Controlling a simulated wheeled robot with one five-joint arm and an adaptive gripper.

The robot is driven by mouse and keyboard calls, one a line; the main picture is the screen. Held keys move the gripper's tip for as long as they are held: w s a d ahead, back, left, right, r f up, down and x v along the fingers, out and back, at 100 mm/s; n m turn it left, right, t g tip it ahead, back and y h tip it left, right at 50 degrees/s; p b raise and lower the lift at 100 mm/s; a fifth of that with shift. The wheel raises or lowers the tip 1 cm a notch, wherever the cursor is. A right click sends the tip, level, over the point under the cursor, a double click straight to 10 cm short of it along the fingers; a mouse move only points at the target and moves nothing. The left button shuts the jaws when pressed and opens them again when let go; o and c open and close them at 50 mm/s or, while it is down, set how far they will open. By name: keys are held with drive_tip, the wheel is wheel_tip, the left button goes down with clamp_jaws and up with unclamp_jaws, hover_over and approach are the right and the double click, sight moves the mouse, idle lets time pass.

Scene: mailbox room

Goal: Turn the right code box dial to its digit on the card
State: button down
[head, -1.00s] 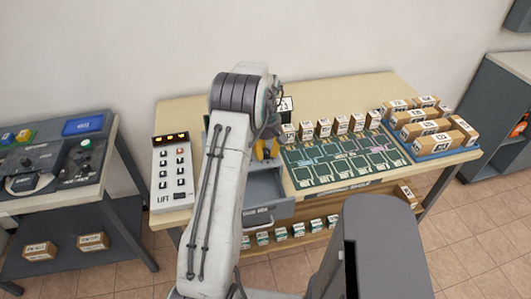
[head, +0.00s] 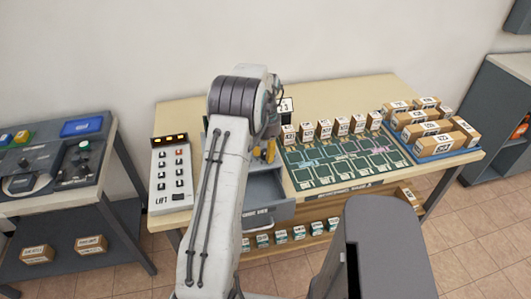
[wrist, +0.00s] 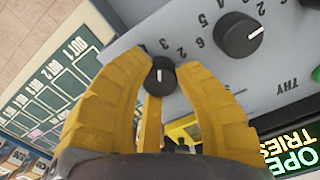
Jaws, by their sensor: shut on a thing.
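The right code box dial (wrist: 160,77) is a small black knob with a white line on the grey face of the code box (wrist: 185,32). The line runs about up and down in the wrist view. Digits 2 and 3 show beside it; others are hidden by my fingers. My gripper (wrist: 163,72), with yellow fingers, is shut on this dial, one finger on each side. It shows in part behind my arm in the head view (head: 266,152). The card (head: 285,104) stands behind it, partly covered, its digits too small to read surely.
Another black dial (wrist: 240,35) sits close by on the face, with a TRY label beyond it. A lit display (wrist: 293,153) is at the lower right. An open grey drawer (head: 262,190) juts out below my gripper. A green board (head: 345,160) lies to the right.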

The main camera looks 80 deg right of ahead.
sight(266, 151)
drive_tip(key=shift+a+f+m, duration=0.1)
drive_tip(key=shift+f+m, duration=0.05)
drive_tip(key=shift+m, duration=0.65)
drive_tip(key=c, duration=0.9)
unclamp_jaws()
wheel_tip(266, 151, up, 12)
drive_tip(key=shift+r, duration=0.1)
idle(0.6)
